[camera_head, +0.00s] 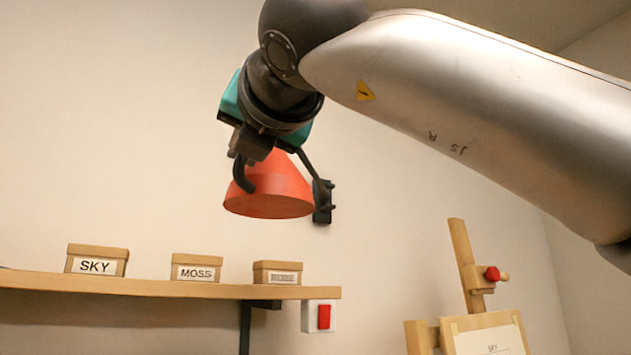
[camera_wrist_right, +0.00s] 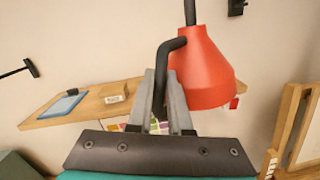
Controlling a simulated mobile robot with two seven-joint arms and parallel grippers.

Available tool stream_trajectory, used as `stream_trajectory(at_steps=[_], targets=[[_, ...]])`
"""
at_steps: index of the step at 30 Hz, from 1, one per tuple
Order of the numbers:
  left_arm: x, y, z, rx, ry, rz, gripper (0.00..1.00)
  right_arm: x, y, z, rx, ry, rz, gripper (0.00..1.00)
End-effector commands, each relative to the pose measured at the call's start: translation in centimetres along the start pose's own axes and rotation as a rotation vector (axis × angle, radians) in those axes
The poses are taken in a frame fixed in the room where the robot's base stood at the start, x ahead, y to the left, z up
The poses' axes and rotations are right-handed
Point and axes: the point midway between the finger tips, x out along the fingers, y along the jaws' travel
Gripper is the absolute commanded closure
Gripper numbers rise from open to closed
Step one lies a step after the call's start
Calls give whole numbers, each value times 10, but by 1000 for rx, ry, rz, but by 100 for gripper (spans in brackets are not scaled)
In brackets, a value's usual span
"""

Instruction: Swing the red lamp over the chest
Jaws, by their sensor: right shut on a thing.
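The red lamp (camera_head: 270,190) is a cone-shaped shade on a dark arm from a black wall mount (camera_head: 322,202), high above the shelf. In the right wrist view the shade (camera_wrist_right: 205,75) hangs just right of my fingers, with a black bent handle (camera_wrist_right: 161,62) at its side. My right gripper (camera_wrist_right: 163,100) is shut on this handle; in the head view my right gripper (camera_head: 246,160) partly hides the lamp. My left gripper is not in view. I cannot make out a chest for certain; a dark grey-green block (camera_wrist_right: 16,166) shows at the wrist view's lower left corner.
A wooden shelf (camera_head: 170,287) below carries boxes labelled SKY (camera_head: 97,261) and MOSS (camera_head: 196,268) and a third box (camera_head: 277,273). A red switch (camera_head: 323,317) is on the wall. An easel (camera_head: 463,262) stands at right. The wall left of the lamp is bare.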

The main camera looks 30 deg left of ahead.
Motion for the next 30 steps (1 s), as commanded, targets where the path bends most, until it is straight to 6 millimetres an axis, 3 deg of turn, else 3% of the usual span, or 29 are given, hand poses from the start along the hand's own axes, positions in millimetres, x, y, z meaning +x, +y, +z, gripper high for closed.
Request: stream_trajectory(at_steps=[7,8,15,30], targets=[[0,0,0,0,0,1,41,0,0,2,0,-3,0,100],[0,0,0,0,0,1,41,0,-1,2,0,-3,0,81],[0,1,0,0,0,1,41,0,-1,1,0,-2,-1,54],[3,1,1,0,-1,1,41,-2,-3,-1,2,2,-5,53]])
